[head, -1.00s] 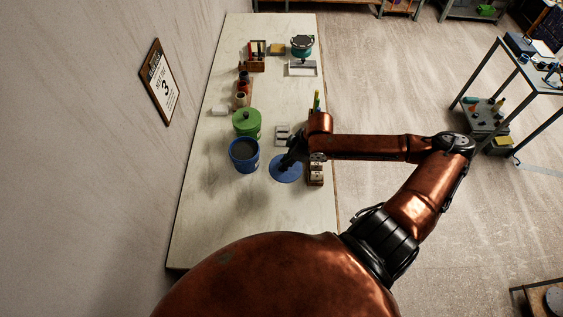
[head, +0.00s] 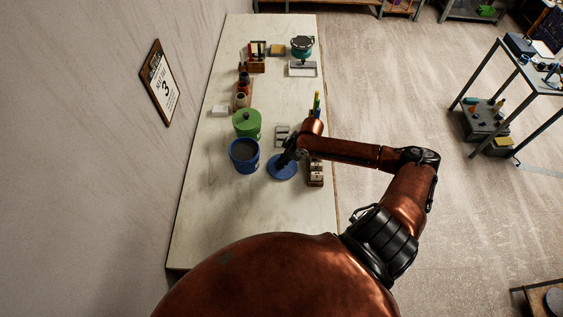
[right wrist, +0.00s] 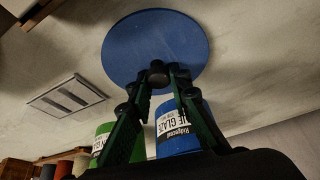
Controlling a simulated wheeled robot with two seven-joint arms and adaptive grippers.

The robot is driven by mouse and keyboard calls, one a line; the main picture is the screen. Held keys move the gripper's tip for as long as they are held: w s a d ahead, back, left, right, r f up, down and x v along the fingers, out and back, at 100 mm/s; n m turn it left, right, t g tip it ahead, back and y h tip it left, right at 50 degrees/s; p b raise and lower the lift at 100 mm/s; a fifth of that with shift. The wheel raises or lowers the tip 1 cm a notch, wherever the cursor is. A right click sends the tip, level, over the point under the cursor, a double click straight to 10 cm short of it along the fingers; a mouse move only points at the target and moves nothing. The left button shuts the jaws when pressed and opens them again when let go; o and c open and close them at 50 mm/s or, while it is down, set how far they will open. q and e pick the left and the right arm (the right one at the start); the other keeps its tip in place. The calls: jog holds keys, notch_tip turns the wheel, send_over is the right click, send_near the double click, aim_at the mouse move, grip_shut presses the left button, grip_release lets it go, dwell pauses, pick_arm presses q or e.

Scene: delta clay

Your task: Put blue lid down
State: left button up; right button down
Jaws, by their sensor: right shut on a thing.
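The blue lid (head: 283,171) is a flat round disc over the right part of the workbench, right of the open blue bucket (head: 244,158). My right gripper (head: 284,160) is over the lid. In the right wrist view the lid (right wrist: 150,35) shows its round face, and the gripper (right wrist: 157,74) is shut on its dark knob. The lid lies close to the bench top; I cannot tell whether it touches. The bucket stands uncovered with dark content, and its labelled side shows in the right wrist view (right wrist: 178,132). My left gripper is not in view.
A green lidded bucket (head: 247,123) stands behind the blue one. A grey slotted plate (head: 282,134) lies behind the lid, and a wooden block with holes (head: 316,174) stands close on its right. The near part of the workbench (head: 225,220) is clear.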

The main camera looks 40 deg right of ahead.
jog(key=c, duration=1.8)
grip_release()
jog(key=v, duration=1.2)
jog(key=shift+r, duration=0.1)
